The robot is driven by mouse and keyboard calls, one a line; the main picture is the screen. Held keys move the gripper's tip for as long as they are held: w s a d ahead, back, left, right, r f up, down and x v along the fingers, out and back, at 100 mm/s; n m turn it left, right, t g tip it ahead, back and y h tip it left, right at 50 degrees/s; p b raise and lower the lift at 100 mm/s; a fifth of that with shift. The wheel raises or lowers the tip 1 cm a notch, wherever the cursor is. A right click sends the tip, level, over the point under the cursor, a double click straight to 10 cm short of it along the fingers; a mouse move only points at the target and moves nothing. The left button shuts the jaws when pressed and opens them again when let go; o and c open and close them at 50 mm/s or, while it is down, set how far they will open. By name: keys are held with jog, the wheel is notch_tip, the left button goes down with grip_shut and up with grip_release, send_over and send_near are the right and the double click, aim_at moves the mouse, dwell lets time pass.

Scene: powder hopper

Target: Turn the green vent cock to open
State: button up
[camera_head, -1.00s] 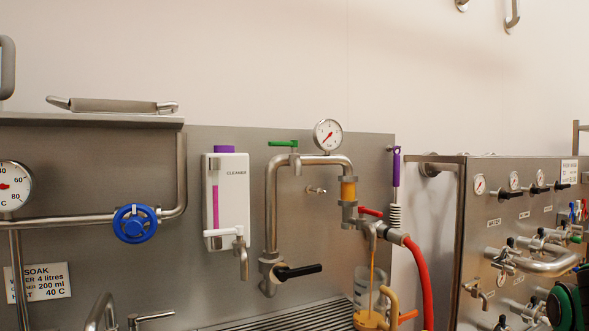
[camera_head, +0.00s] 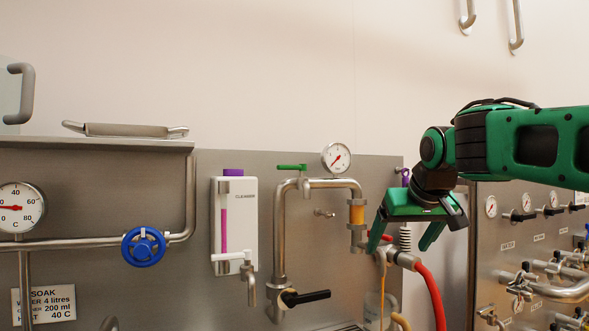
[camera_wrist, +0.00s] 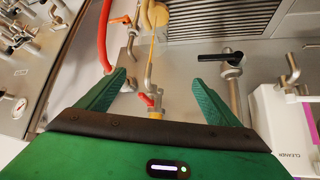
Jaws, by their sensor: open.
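The green vent cock (camera_head: 291,167) sits on top of the bent steel pipe, left of the round pressure gauge. Its green lever lies about level and points left. My gripper (camera_head: 398,248) is to the right of the cock and lower, in front of the panel near the white spring and red hose. Its two green fingers are spread and point downward, with nothing between them. In the wrist view the open fingers (camera_wrist: 158,78) straddle the area of a small red lever (camera_wrist: 145,98), apparently beyond them. The vent cock is not visible in the wrist view.
A black-handled valve (camera_head: 305,297) is on the pipe below. A white cleaner dispenser (camera_head: 234,225) and blue handwheel (camera_head: 143,247) are to the left. The pressure gauge (camera_head: 336,157) stands between the cock and my gripper. The wall above the cock is clear.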

jog(key=w+a+r+n+t+y, duration=0.2)
jog(key=w+a+r, duration=0.3)
jog(key=a+r, duration=0.6)
jog(key=n+t+y, duration=0.2)
jog(key=t, duration=0.1)
send_near(292, 168)
jog(key=r+x, duration=0.1)
jog(key=x, duration=0.7)
jog(key=shift+w+g, duration=0.3)
jog(key=shift+w, duration=0.35)
jog(key=shift+d+f, duration=0.1)
jog(key=c, duration=1.5)
jog(key=shift+y, duration=0.3)
